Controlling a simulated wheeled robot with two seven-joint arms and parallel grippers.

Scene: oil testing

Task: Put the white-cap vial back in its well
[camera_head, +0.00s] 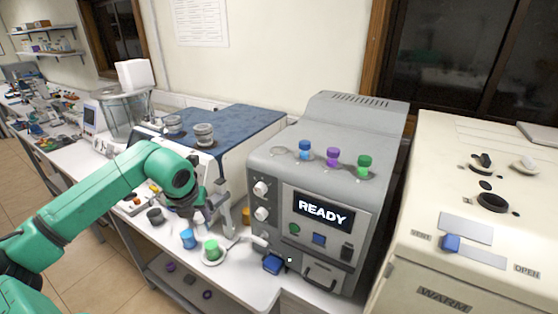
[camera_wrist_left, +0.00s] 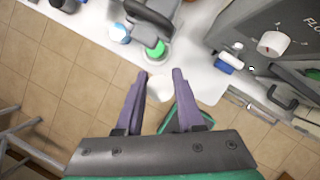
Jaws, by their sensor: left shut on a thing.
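My left gripper (camera_head: 232,218) is low over the white bench, in front of the grey machine's left side. In the wrist view its purple fingers (camera_wrist_left: 158,80) are shut on a round white thing (camera_wrist_left: 158,90), which looks like the white-cap vial seen from its cap. The vial's body is hidden below, and I cannot make the vial out surely in the head view. On top of the grey machine (camera_head: 375,125), blue, purple and green vials (camera_head: 333,157) stand in a row. A round empty-looking well (camera_head: 280,150) lies left of the blue one. My right gripper is not in view.
A green-capped item (camera_head: 211,249) on a white dish and a blue-capped one (camera_head: 188,238) stand on the bench near my left gripper. A blue-topped machine (camera_head: 235,125) stands behind it. A cream machine (camera_head: 470,210) is at the right. The grey machine's screen reads READY.

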